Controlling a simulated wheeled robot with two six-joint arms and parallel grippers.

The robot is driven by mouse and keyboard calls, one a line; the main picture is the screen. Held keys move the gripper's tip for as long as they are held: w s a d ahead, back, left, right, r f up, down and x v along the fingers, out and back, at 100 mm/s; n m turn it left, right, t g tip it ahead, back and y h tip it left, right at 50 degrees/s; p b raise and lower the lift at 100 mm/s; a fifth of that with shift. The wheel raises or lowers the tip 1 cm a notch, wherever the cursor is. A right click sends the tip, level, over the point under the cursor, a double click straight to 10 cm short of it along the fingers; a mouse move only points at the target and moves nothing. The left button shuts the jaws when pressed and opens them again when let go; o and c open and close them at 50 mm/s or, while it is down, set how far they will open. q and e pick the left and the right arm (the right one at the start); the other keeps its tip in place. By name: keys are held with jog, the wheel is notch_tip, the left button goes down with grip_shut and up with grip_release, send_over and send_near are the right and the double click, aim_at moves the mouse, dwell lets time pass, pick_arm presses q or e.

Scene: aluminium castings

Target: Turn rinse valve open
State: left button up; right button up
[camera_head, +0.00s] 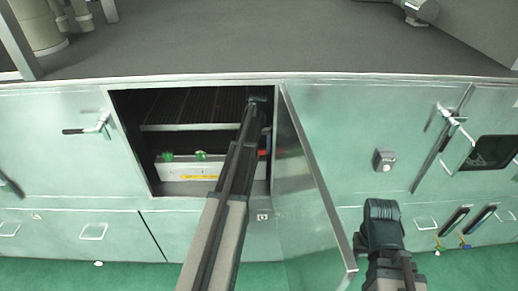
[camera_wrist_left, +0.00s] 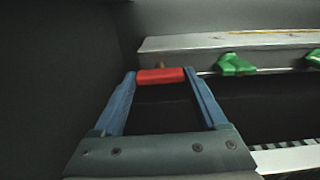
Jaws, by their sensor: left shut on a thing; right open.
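A red valve handle (camera_wrist_left: 160,76) sits between the two blue-grey fingertips of my left gripper (camera_wrist_left: 160,78) in the left wrist view. The fingertips touch its two ends, and a small brass-coloured stem shows behind it. In the head view my left arm reaches into the open cabinet bay, and the red handle (camera_head: 263,152) shows at the bay's right side, partly hidden by the arm. Two green valve handles (camera_head: 167,156) (camera_head: 201,155) are on the pale manifold (camera_head: 185,173) to its left. My right gripper (camera_head: 382,207) is open and empty in front of the cabinet.
The open cabinet door (camera_head: 312,185) stands just right of my left arm, between it and my right gripper. The bay's dark side wall (camera_wrist_left: 60,80) is close to the left gripper. A shelf edge (camera_head: 190,127) crosses the bay above the manifold.

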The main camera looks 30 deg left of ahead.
aim_at(259, 150)
pick_arm(q)
jog(key=o, duration=1.3)
jog(key=shift+r, duration=0.1)
notch_tip(259, 150, up, 8)
jog(key=p, duration=0.7)
jog(key=shift+f+p, duration=0.25)
jog(key=shift+p, duration=0.1)
jog(key=shift+f, duration=0.15)
